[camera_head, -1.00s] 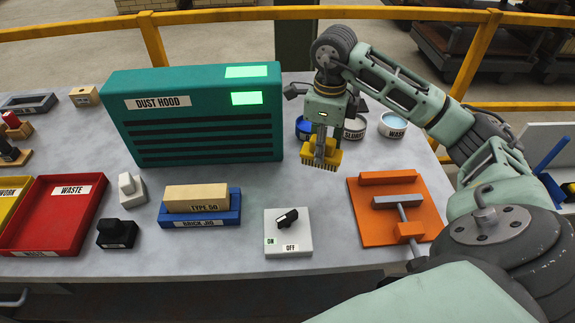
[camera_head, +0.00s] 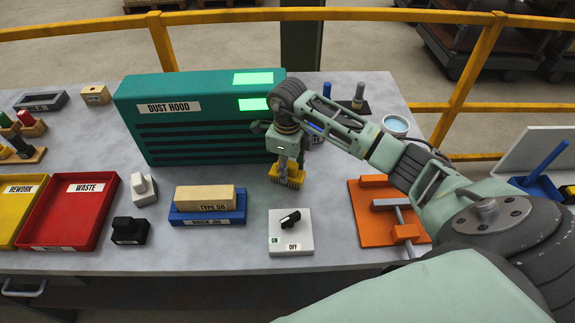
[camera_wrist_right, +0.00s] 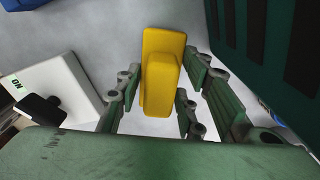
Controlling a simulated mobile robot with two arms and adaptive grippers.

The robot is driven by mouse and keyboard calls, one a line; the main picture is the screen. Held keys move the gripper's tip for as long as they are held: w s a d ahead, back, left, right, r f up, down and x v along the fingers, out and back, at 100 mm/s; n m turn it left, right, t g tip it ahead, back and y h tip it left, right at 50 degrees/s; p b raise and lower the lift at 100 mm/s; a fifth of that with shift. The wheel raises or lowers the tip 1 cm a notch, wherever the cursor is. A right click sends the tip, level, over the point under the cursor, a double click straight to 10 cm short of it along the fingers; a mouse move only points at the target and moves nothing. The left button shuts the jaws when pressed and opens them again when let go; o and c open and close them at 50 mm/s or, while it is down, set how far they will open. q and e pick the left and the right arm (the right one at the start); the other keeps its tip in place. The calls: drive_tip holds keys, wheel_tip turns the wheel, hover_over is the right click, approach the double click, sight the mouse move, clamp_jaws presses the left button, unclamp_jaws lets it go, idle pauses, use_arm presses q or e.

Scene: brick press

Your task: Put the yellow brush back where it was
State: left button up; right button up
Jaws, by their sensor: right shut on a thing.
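The yellow brush (camera_head: 287,177) hangs bristles down in my right gripper (camera_head: 290,160), beside the right end of the dust hood and behind the switch box. In the right wrist view the yellow brush (camera_wrist_right: 160,75) sits between the fingers of my right gripper (camera_wrist_right: 158,90), which are shut on its handle. I cannot tell whether the bristles touch the table. My left gripper is not in view.
The teal dust hood (camera_head: 200,140) stands just left of the brush. The switch box (camera_head: 291,240) is in front, and an orange fixture (camera_head: 368,215) is at right. Cups, a blue one (camera_head: 313,130) and a white one (camera_head: 396,125), stand behind my arm. Bare table lies around the brush.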

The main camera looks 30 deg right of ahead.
drive_tip(key=shift+f, duration=0.2)
drive_tip(key=o, duration=1)
drive_tip(key=shift+r, duration=0.1)
drive_tip(key=shift+r, duration=0.45)
wheel_tip(320, 180, up, 11)
drive_tip(key=b, duration=0.3)
drive_tip(key=shift+f+b, duration=0.15)
drive_tip(key=shift+b, duration=0.15)
drive_tip(key=shift+r, duration=0.35)
